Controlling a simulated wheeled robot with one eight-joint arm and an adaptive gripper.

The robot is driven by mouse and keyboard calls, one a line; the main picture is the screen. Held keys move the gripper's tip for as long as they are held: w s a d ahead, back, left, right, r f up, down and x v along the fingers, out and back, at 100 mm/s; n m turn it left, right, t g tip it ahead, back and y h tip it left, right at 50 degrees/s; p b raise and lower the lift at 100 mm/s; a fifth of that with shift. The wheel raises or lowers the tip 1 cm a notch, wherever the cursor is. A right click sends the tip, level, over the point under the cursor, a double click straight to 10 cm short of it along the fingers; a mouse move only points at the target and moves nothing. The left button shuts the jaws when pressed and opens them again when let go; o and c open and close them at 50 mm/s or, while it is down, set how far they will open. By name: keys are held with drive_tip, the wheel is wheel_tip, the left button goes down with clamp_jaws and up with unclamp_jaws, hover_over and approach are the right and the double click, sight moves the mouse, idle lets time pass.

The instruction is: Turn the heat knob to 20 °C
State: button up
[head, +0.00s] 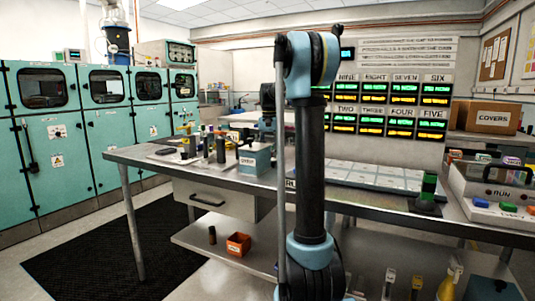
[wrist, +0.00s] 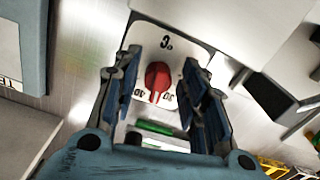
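The heat knob (wrist: 158,77) is red and shows in the wrist view on a white dial plate (wrist: 152,43). The plate appears upside down, with "°C" at the top of the picture and small numbers around the knob's lower side. The narrow end of the knob points down in the picture, but the numbers there are partly hidden and too small to read surely. My gripper (wrist: 160,66) is open, with one finger on each side of the knob and a visible gap to both. In the head view I cannot make out the knob; my arm blocks the middle.
A steel workbench (head: 150,158) holds a blue-grey box (head: 255,160) and several small items. A green strip (wrist: 154,127) lies beside the dial plate. A dark bracket-like part (wrist: 268,95) stands to its right. Teal cabinets (head: 60,150) line the left wall.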

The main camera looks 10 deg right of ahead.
drive_tip(key=shift+f, duration=0.2)
clamp_jaws()
drive_tip(key=shift+n, duration=0.3)
drive_tip(key=n, duration=0.4)
drive_tip(key=shift+d, duration=0.1)
drive_tip(key=n, duration=0.5)
drive_tip(key=shift+d, duration=0.15)
drive_tip(key=n, duration=0.4)
drive_tip(key=shift+w+d, duration=0.1)
drive_tip(key=shift+d, duration=0.1)
drive_tip(key=shift+w+d+r+n, duration=0.1)
drive_tip(key=shift+n, duration=1.15)
drive_tip(key=shift+w+d+n, duration=0.1)
drive_tip(key=shift+n, duration=1.15)
